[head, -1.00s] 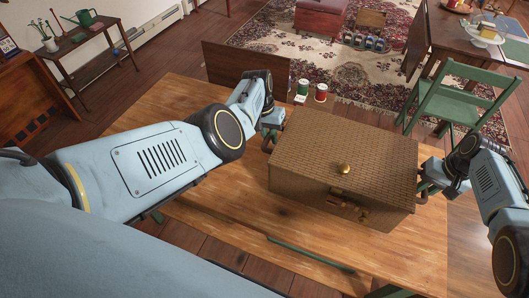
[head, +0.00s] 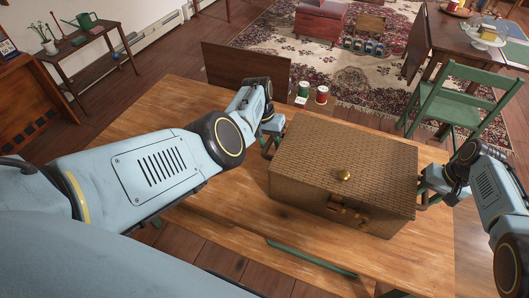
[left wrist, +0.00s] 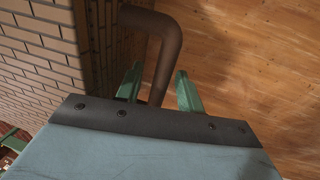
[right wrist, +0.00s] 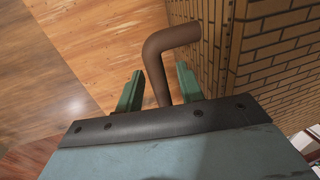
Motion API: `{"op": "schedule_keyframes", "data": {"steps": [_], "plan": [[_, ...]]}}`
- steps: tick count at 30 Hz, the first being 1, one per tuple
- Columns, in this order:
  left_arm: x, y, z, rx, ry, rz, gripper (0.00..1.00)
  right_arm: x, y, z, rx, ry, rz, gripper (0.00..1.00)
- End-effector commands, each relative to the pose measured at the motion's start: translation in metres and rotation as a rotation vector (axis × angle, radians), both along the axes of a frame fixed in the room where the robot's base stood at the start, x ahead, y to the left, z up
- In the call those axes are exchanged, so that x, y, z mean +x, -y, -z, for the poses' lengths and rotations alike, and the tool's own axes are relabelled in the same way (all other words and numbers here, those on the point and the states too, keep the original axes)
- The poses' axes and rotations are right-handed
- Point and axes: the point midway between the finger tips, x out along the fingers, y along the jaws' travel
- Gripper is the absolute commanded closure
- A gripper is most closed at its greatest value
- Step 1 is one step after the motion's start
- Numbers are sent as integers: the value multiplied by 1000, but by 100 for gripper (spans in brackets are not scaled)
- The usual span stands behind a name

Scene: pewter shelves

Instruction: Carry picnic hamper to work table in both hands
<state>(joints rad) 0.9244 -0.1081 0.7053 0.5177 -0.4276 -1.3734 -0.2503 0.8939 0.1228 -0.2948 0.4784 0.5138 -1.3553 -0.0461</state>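The picnic hamper (head: 330,160) is a brown woven box with a round brass knob and a front clasp. It is level, over the wooden work table (head: 130,120); I cannot tell whether its base touches the top. My left gripper (head: 268,143) is at its left end, with the fingers either side of a brown bar handle (left wrist: 165,55). My right gripper (head: 424,194) holds the matching handle (right wrist: 170,40) at the right end.
A red can (head: 321,95) and a green can (head: 303,90) stand beyond the table's far edge. A green chair (head: 455,105) is at the right, beyond the table. Bare table top lies left of the hamper.

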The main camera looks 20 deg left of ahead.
Motion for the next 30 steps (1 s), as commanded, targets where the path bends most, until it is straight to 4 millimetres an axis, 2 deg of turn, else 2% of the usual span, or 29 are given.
{"op": "schedule_keyframes", "data": {"steps": [8, 14, 17, 27, 30], "plan": [[0, -1, -3, 1, 1, 0, 62, 0, 0, 0, 0, 0, 0, 62], [1, -4, -18, 2, 2, -2, 62, 0, 0, 0, 0, 0, 0, 62], [0, -6, -30, 1, 3, -2, 62, 0, 0, 0, 0, 0, 0, 62], [0, -20, -97, 1, 3, -1, 62, 0, 0, 0, 0, 0, 0, 62], [0, -22, -108, 0, 2, 0, 62, 0, 0, 0, 0, 0, 0, 62]]}}
